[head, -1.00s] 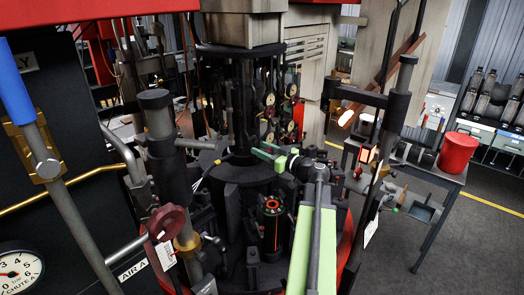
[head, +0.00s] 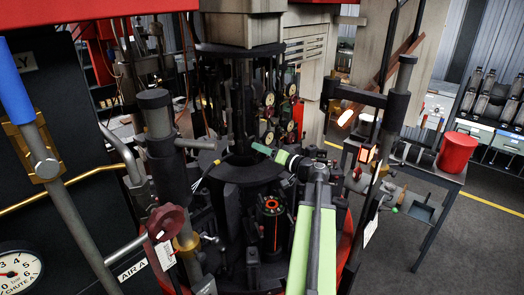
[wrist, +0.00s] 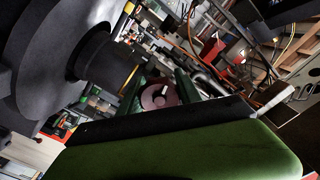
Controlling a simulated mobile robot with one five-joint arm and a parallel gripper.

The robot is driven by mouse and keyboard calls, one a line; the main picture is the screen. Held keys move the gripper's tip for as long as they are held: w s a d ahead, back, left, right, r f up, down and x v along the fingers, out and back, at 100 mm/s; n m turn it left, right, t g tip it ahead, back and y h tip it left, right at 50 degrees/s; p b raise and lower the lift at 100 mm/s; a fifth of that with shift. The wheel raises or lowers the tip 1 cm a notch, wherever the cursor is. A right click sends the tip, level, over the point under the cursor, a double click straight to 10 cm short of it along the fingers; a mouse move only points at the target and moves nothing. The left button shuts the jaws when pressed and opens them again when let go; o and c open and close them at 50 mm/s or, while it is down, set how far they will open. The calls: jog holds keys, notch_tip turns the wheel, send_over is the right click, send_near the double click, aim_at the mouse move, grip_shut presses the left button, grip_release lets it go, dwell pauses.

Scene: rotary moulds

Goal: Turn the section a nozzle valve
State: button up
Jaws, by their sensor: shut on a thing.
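My gripper (head: 260,149), with green fingers, reaches in from the lower right to the dark central column of the machine in the head view. In the wrist view, a round pinkish knob (wrist: 157,97) with a pale bar across it lies between the green fingers of my gripper (wrist: 160,88). The gripper is shut on this knob, which looks like the nozzle valve. I cannot read a section label on it. In the head view the knob is not made out behind the fingers.
A dark red handwheel (head: 166,222) is at the left front, above an AIR A label (head: 131,270). A CHUTE A gauge (head: 17,272) is at lower left. Dark posts stand on both sides of my arm. A red bucket (head: 457,152) stands on a bench at right.

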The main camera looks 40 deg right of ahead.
jog(key=shift+m, duration=0.7)
jog(key=o, duration=1.1)
jog(key=s, duration=0.5)
jog(key=s+d, duration=0.1)
jog(key=s, duration=1.1)
jog(key=shift+s+d, duration=0.2)
jog(key=shift+d, duration=0.1)
